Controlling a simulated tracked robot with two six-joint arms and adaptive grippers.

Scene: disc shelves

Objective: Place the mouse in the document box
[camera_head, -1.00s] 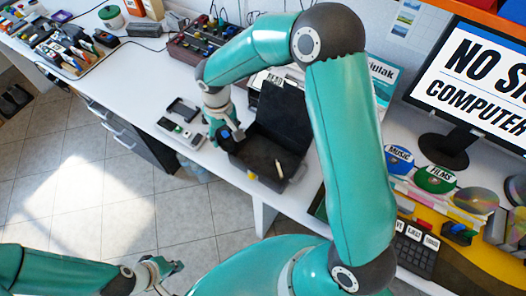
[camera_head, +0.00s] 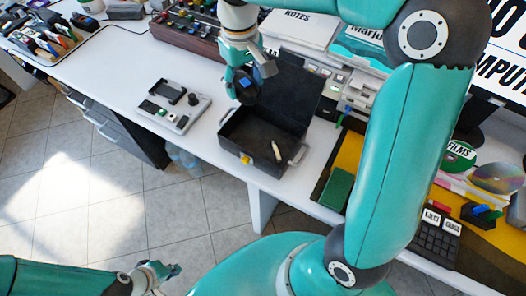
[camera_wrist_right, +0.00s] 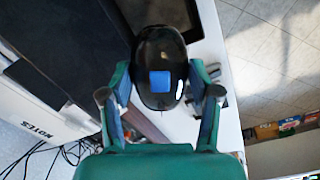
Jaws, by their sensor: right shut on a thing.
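The mouse, glossy black with a blue square, is between the fingers of my right gripper (camera_head: 246,88); it shows in the head view (camera_head: 245,86) and fills the middle of the right wrist view (camera_wrist_right: 160,60). My right gripper (camera_wrist_right: 160,93) is shut on its sides. The document box (camera_head: 233,148) is an open black case with its lid raised at the back. The mouse is above the box's back left part, apart from its floor. A small pale stick (camera_head: 276,151) lies in the box. My left gripper (camera_head: 158,276) looks open and empty, low at bottom left.
A grey tray with small devices (camera_head: 173,107) stands left of the box. A printer-like machine (camera_head: 350,95) and a notes box (camera_head: 300,30) are behind. A green block (camera_head: 337,188) and keyboard (camera_head: 432,237) lie to the right. The desk's left part has bare room.

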